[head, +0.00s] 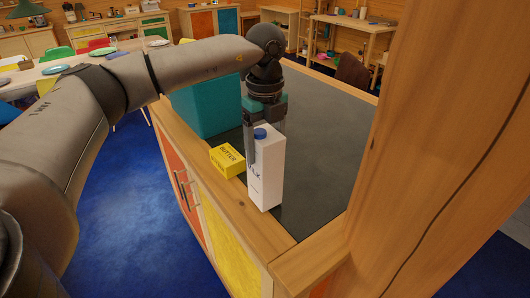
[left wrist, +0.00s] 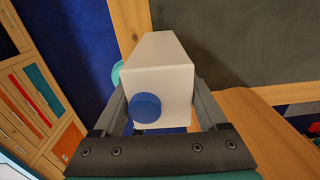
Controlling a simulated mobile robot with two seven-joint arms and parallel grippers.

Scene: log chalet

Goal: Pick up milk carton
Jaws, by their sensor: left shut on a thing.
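The milk carton (head: 267,178) is white with a blue cap and stands upright near the front edge of the dark counter top in the head view. My left gripper (head: 265,145) comes down from above with its fingers on both sides of the carton's upper part, shut on it. In the left wrist view the carton (left wrist: 160,70) fills the space between the two fingers (left wrist: 160,110), its blue cap facing the camera. Whether its base touches the counter is hard to tell. My right gripper is not in view.
A yellow butter box (head: 228,160) lies close to the left of the carton. A teal box (head: 207,103) stands behind it on the counter (head: 325,135). A thick wooden post (head: 450,130) rises at the right. Counter space right of the carton is clear.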

